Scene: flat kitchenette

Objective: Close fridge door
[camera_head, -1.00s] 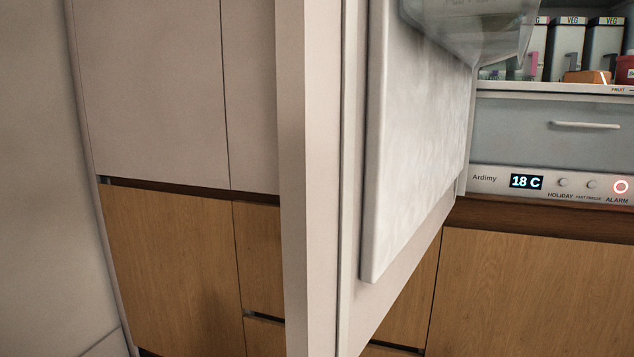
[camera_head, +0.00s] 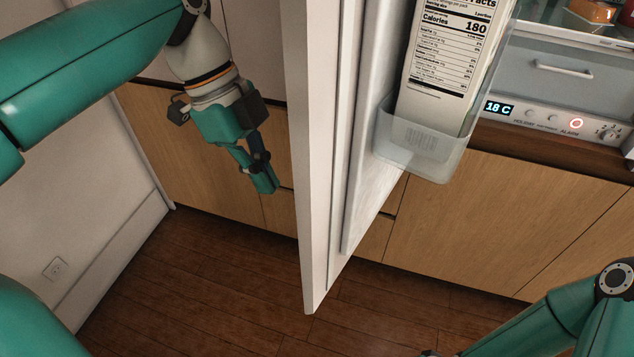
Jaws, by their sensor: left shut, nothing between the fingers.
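The fridge door (camera_head: 313,220) stands open in the head view, seen nearly edge-on in the middle. Its inner side faces right and carries a clear bin (camera_head: 425,150) with a white carton (camera_head: 445,70) in it. The fridge interior is at the upper right, with a grey drawer (camera_head: 560,85) and a control panel reading 18 C (camera_head: 545,118). My left gripper (camera_head: 266,185) is shut and empty, on the outer, left side of the door, with a gap showing between them in the picture. My right arm shows at the lower right; its gripper is out of view.
Wooden cabinet fronts (camera_head: 530,215) run below the fridge and behind my left gripper. A pale wall with a socket (camera_head: 56,268) is at the left. The dark wooden floor (camera_head: 210,290) below the door looks clear.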

